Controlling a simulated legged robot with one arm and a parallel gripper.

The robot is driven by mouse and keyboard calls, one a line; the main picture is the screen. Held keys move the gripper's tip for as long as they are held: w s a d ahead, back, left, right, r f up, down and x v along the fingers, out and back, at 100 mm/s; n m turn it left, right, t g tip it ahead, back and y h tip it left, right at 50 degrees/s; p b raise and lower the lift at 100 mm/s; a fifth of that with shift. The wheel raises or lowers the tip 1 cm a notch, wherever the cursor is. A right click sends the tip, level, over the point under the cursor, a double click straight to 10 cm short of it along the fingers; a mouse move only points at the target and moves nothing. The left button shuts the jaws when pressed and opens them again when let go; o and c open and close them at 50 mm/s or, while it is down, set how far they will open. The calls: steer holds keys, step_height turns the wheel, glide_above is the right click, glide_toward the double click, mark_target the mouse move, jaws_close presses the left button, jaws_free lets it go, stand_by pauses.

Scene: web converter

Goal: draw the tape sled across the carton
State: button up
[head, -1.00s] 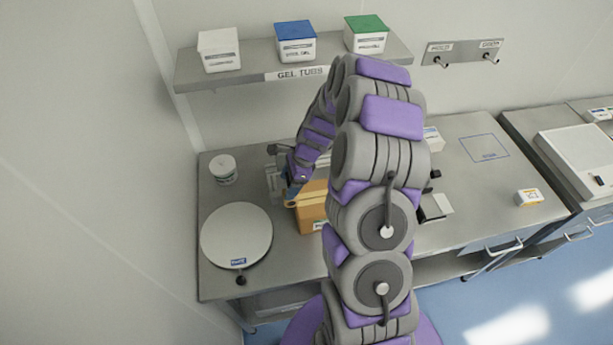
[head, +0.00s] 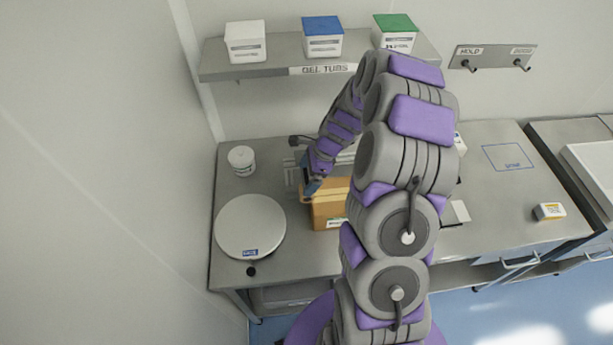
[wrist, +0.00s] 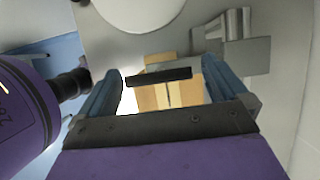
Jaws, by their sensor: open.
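The brown carton (head: 330,210) stands on the bench, partly hidden behind my arm in the head view. My gripper (head: 309,187) is at the carton's left end, close to its top. In the wrist view my gripper (wrist: 163,70) is open, with a blue finger on either side. The carton top (wrist: 148,98) shows between the fingers, with a pale lengthwise band. A dark bar (wrist: 156,77) lies across the view between the fingers; it may be the tape sled's handle, but I cannot tell. I see no contact between fingers and bar.
A round white plate (head: 250,226) and a white jar (head: 242,160) are left of the carton. A metal fixture (wrist: 235,50) is beside it. A shelf (head: 265,72) with tubs hangs above. An outlined square (head: 508,157) on the right bench is empty; a small box (head: 550,211) sits nearby.

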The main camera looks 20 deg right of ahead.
steer(key=b+v, duration=0.1)
steer(key=v, duration=1.5)
steer(key=shift+d, duration=0.2)
steer(key=shift+s, duration=0.1)
steer(key=s+a+n+g+h+b, duration=0.1)
steer(key=s+a+n+b, duration=0.55)
steer(key=s+a, duration=0.2)
steer(key=s+a+f+n+h+b, duration=0.1)
steer(key=s+a+f+n+b, duration=0.1)
steer(key=s+n, duration=0.3)
steer(key=s+a+f+n+g+h+b, duration=0.1)
steer(key=s+f+n+b, duration=0.3)
steer(key=s, duration=0.6)
steer(key=s+a+f+n+g+h+b, duration=0.1)
steer(key=s+a+f+n+b, duration=0.3)
steer(key=s, duration=0.4)
steer(key=shift+s+n, duration=0.4)
steer(key=shift+n, duration=0.45)
